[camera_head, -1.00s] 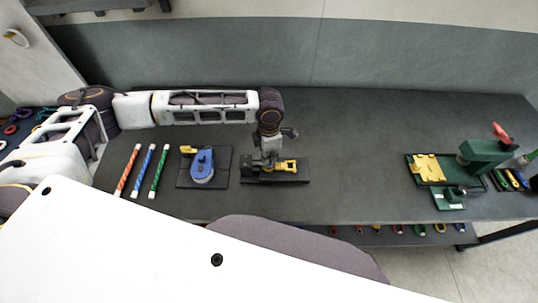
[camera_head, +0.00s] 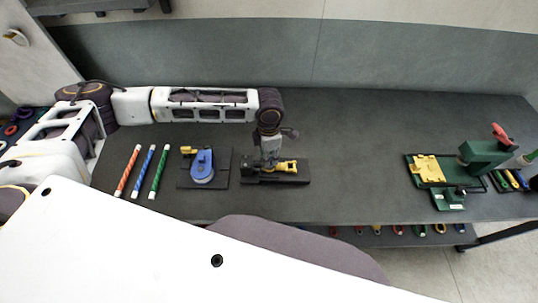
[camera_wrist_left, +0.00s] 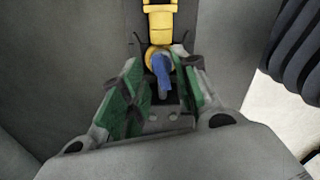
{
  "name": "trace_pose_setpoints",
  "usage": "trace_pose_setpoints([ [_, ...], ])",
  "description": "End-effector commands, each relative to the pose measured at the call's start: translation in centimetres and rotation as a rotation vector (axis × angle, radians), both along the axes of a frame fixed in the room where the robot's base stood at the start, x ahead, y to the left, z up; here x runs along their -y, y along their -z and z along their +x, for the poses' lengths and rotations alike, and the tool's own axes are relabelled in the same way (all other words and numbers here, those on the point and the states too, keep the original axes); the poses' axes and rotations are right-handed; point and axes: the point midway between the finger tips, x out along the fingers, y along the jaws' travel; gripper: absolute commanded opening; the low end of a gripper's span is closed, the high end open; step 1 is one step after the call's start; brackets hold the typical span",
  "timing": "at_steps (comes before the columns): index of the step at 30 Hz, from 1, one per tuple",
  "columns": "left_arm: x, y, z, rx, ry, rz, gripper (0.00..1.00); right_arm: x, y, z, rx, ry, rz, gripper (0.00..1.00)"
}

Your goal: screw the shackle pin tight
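The yellow shackle (camera_head: 286,165) lies on a dark base plate (camera_head: 297,179) on the bench. It also shows at the top of the left wrist view (camera_wrist_left: 160,25). The blue shackle pin (camera_wrist_left: 162,68) shows at the shackle's near end in that view; my gripper hides it in the head view. My left gripper (camera_head: 268,163) points down over that end. In the wrist view its green-padded fingers (camera_wrist_left: 157,65) stand apart on both sides of the pin, with gaps visible. My right gripper is not in view.
A blue-and-yellow part (camera_head: 202,168) stands on a dark plate to the left. Striped rods in orange (camera_head: 128,171), blue (camera_head: 143,170) and green (camera_head: 159,172) lie beyond it. A green fixture (camera_head: 485,158) and a yellow block (camera_head: 427,168) are at the right. The bench between is clear.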

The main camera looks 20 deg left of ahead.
Motion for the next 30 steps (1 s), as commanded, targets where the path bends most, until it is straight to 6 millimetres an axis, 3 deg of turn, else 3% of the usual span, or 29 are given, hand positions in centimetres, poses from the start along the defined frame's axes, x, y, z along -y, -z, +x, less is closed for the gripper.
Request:
trace_pose_setpoints([
  [14,0.1,-0.7,-0.2,-0.004,0.001,-0.001,0.31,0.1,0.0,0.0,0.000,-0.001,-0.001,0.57],
  [30,0.0,-7.9,-0.1,0.000,0.001,-0.001,0.31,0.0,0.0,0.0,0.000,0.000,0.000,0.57],
])
